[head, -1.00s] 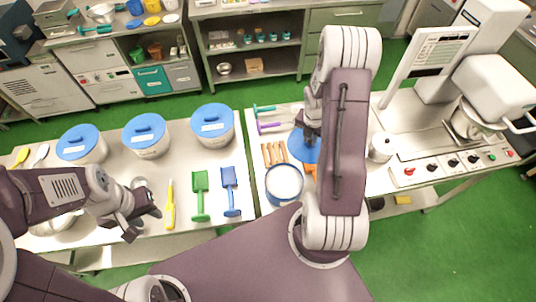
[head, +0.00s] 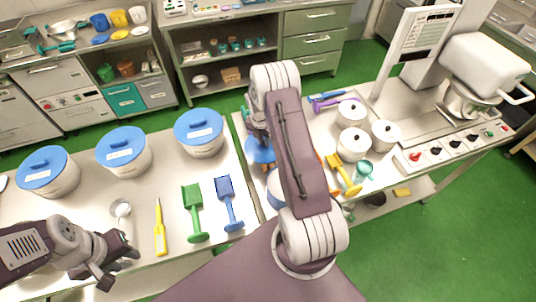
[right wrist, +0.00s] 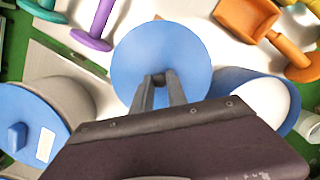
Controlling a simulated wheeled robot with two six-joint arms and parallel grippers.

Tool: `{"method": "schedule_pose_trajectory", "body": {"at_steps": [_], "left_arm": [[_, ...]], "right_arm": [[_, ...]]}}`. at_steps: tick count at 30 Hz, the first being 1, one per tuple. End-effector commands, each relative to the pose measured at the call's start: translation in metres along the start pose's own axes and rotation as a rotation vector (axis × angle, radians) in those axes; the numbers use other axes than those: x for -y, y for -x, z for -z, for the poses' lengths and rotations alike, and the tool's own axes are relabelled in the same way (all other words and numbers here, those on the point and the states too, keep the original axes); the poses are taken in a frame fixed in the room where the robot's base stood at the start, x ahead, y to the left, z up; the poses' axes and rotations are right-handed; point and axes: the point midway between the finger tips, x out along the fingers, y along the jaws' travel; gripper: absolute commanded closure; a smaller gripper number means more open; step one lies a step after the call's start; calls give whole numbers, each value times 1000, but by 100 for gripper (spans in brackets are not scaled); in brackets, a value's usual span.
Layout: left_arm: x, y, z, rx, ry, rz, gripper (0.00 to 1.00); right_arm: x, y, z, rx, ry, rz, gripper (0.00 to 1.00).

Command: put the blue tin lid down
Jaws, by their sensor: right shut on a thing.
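The blue tin lid (right wrist: 150,45) is round and flat, and my right gripper (right wrist: 158,80) is shut on its small knob. In the head view the lid (head: 260,151) shows below my right gripper (head: 257,133), partly behind my arm. I cannot tell whether it touches the table. The open tin (right wrist: 250,98), blue with pale contents, is just right of the lid in the right wrist view; my arm mostly hides it in the head view (head: 274,188). My left gripper (head: 121,258) is open and empty above the near left table edge.
Three lidded tins (head: 200,132) stand left of the lid. A green scoop (head: 193,210), a blue scoop (head: 229,205) and a yellow spatula (head: 160,228) lie before them. A purple tool (right wrist: 98,25) and an orange scoop (right wrist: 250,18) flank the lid's far side. Pots (head: 353,143) stand right.

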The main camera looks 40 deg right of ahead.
Motion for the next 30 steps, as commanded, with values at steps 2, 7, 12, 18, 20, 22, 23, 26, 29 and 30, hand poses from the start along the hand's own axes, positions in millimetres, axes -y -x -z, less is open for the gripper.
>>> {"method": "schedule_pose_trajectory", "body": {"at_steps": [2,7,12,18,20,22,23,26,29,30], "left_arm": [[0,8,1,0,0,0,64],[0,8,1,0,0,0,64],[0,16,2,0,0,0,64],[0,18,2,0,0,0,64],[0,18,2,0,0,0,64],[0,18,2,0,0,0,64],[0,18,2,0,0,0,64],[0,14,2,0,0,0,64],[0,15,2,0,0,0,64],[0,15,2,0,0,0,64]], "right_arm": [[1,-14,3,-3,1,3,100],[0,-30,4,1,0,0,100],[1,-51,8,-2,1,3,100],[0,-71,10,1,0,0,100],[0,-71,10,1,0,0,100],[0,-71,10,1,0,-1,100],[0,-71,10,1,0,0,100],[0,-74,11,1,0,0,100],[0,-73,11,1,0,0,62],[0,-73,11,1,0,0,60]]}}
